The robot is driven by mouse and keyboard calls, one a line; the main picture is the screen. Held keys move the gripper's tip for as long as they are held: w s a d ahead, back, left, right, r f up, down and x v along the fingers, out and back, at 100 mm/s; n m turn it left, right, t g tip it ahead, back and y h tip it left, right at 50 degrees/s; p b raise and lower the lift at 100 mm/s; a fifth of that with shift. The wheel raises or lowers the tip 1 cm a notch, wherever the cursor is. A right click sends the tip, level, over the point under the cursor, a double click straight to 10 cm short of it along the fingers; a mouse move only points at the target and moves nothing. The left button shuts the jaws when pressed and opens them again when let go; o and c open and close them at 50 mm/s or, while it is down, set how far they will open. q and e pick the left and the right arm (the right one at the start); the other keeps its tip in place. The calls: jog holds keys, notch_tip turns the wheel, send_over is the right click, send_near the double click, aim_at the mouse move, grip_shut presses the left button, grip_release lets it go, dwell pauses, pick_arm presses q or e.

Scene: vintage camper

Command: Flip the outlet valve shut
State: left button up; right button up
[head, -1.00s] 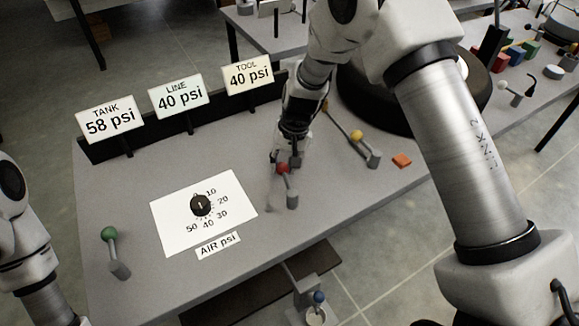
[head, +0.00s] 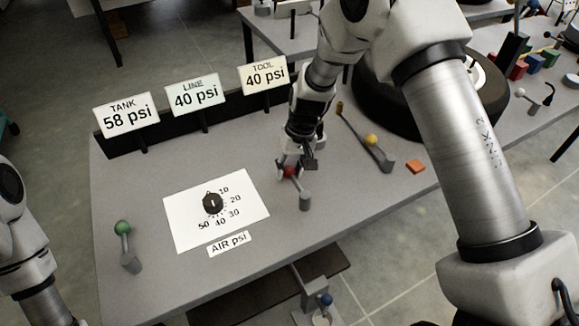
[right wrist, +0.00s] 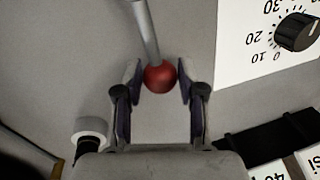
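Several short levers with coloured ball ends stand on the grey bench; no label shows which one is the outlet valve. The red-balled lever (head: 304,198) stands right of the dial, tilted back toward my right gripper (head: 294,168). In the right wrist view its red ball (right wrist: 160,79) lies between the two fingertips of my right gripper (right wrist: 159,80). The fingers look open, with narrow gaps beside the ball; firm contact cannot be told. My left arm shows at the left edge, but its gripper is out of view.
A green-balled lever (head: 123,229) stands at front left, a yellow-balled lever (head: 372,141) right of my gripper. A blue ball (head: 325,299) is below the front edge. The dial (head: 213,203) sits on a white card. Signs read TANK 58 (head: 126,115), LINE 40, TOOL 40. A tire (head: 362,98) lies behind.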

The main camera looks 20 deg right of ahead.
jog(key=shift+o, duration=1.1)
jog(key=shift+w, duration=0.1)
jog(key=shift+r, duration=0.3)
notch_tip(320, 180, up, 11)
jog(key=d, duration=0.2)
jog(key=shift+d, duration=0.1)
